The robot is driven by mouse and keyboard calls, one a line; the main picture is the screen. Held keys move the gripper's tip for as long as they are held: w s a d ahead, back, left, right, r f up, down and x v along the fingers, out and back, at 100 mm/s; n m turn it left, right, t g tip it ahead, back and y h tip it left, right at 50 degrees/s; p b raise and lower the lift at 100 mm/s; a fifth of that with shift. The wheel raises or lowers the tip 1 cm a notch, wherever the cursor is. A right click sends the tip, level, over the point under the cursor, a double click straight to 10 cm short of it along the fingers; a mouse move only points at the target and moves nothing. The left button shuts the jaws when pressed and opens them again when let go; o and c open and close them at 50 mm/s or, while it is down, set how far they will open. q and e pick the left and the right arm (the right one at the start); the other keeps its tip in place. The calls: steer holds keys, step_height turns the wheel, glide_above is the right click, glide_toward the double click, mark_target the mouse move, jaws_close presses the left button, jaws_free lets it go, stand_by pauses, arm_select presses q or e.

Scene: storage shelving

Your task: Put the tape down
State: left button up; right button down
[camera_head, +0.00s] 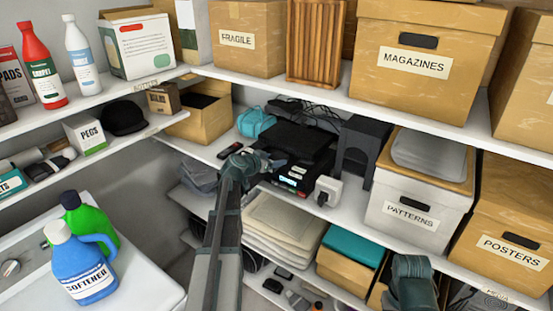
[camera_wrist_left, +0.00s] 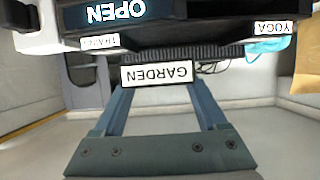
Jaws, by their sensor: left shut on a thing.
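My left gripper (camera_head: 255,163) reaches to the middle shelf, just in front of the black machine (camera_head: 300,142) with a lit display. In the left wrist view, its two fingers are shut on a black tape (camera_wrist_left: 160,75) with a white GARDEN label, upside down in that view. The machine's OPEN display (camera_wrist_left: 117,12) shows close beyond it. I cannot tell whether the tape touches anything below. Labels reading TRAINS (camera_wrist_left: 100,42) and YOGA (camera_wrist_left: 273,28) show on either side. My right gripper (camera_head: 410,268) is low at the right; its fingers are not clear.
A white plug-like device (camera_head: 328,190) and a dark upright holder (camera_head: 362,148) stand right of the machine. A teal bundle (camera_head: 254,122) and a small dark remote (camera_head: 230,150) lie left of it. The upper shelf (camera_head: 320,92) with boxes hangs above.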

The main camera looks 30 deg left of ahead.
mark_target(276, 156)
arm_select(q)
steer(key=w+a, duration=0.1)
steer(key=w, duration=0.1)
steer(key=w+a, duration=0.1)
steer(key=w, duration=0.2)
steer(key=w+a, duration=0.1)
steer(key=w, duration=0.1)
steer(key=shift+w+a+f+b, duration=0.1)
steer(key=shift+w+f+b, duration=0.05)
steer(key=shift+f+b, duration=0.2)
steer(key=f+b, duration=0.3)
steer(key=shift+w+a+f, duration=0.1)
steer(key=shift+w+f, duration=0.1)
steer(key=shift+f, duration=0.1)
steer(key=shift+f+b, duration=0.2)
steer(key=shift+b, duration=0.2)
steer(key=o, duration=1.4)
steer(key=shift+r, duration=0.1)
